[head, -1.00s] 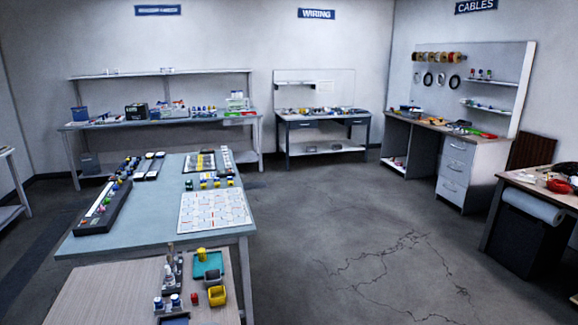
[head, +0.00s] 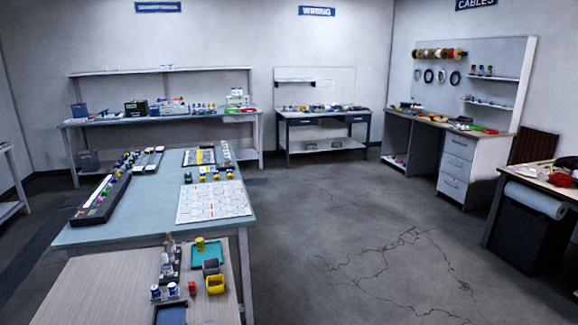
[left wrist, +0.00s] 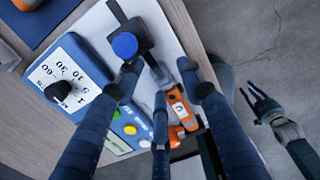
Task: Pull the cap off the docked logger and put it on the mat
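In the left wrist view, my left gripper (left wrist: 160,76) has its dark blue fingers spread, with nothing clearly held. A round blue cap-like top (left wrist: 125,45) sits on a black block (left wrist: 132,35) just beyond the left fingertip; I cannot tell whether they touch, or whether this is the logger. An orange device marked C (left wrist: 180,110) lies between the fingers, partly hidden. A dark forked part (left wrist: 262,105) at the right, over the floor, looks like my right gripper; its opening is unclear. No gripper shows in the head view. I cannot pick out the mat for certain.
A blue box with a numbered dial (left wrist: 68,75) lies left of the fingers on a wooden bench. In the head view, a wood-topped bench (head: 100,290) is nearest, holding bottles and a yellow bin (head: 215,285). A blue-grey table (head: 130,225) stands behind it.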

